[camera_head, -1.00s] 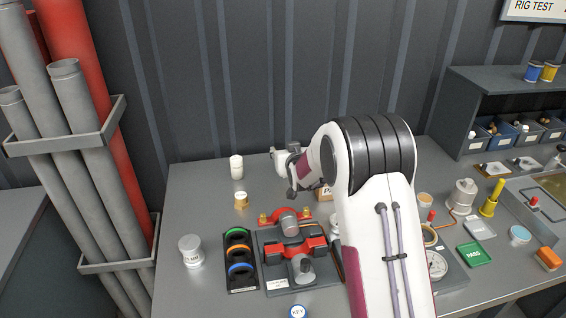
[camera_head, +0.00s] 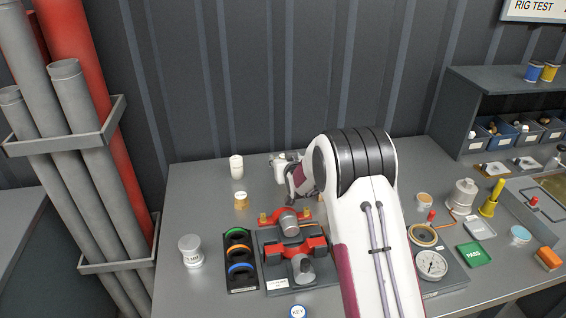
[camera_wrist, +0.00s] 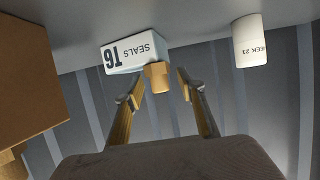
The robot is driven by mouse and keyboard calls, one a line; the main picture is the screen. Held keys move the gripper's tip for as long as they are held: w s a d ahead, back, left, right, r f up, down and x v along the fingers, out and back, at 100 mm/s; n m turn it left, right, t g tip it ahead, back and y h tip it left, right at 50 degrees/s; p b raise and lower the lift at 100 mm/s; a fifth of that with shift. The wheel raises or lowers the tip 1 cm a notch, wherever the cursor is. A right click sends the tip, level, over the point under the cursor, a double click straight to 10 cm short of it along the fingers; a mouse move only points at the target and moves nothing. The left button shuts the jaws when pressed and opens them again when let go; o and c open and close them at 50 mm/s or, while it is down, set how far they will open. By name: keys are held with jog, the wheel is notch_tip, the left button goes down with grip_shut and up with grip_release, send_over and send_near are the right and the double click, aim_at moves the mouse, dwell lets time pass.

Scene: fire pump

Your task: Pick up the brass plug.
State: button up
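In the head view, the white box (camera_head: 279,164) stands at the back of the bench beside my wrist. My arm hides the fingertips there, and I cannot make out the plug.
A white cylinder (camera_wrist: 249,41) stands to one side; it also shows in the head view (camera_head: 237,167). A brown box (camera_wrist: 28,85) is close on the wrist view's left. Bare bench lies left of the pot.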

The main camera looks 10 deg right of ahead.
aim_at(283, 156)
jog(key=shift+w+f, duration=0.1)
jog(key=shift+w, duration=0.2)
dwell(0.4)
grip_shut()
jog(key=shift+r, duration=5.05)
